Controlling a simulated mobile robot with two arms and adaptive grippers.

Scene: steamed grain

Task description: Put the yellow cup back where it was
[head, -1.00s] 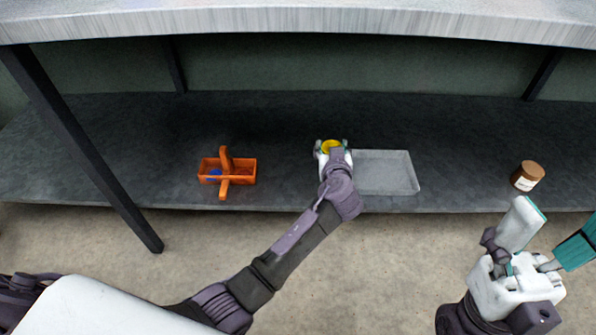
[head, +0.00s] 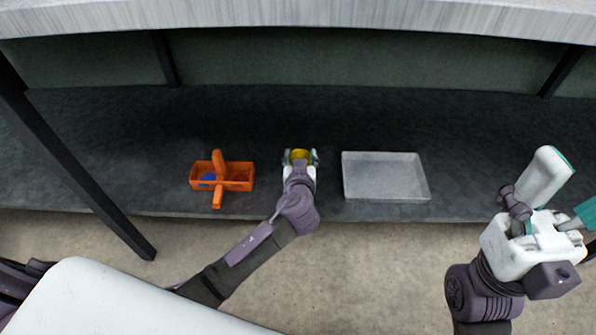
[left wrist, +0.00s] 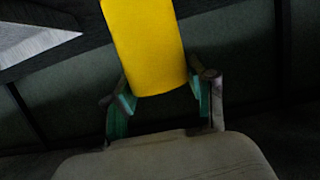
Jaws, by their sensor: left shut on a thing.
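The yellow cup (head: 300,153) is held by my left gripper (head: 300,158), over the dark shelf between the orange basket and the grey tray. In the left wrist view the yellow cup (left wrist: 145,45) fills the upper middle, between the teal-padded fingers of my left gripper (left wrist: 160,92). I cannot tell whether the cup touches the shelf. My right gripper (head: 565,195) is at the right, in front of the shelf, with its fingers apart and nothing between them.
An orange basket (head: 238,185) with a blue item in it stands left of the cup. An empty grey tray (head: 386,198) lies to the right. The dark shelf (head: 110,150) has bare room behind these. A dark post (head: 75,165) stands at left, and a board (head: 300,17) hangs above.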

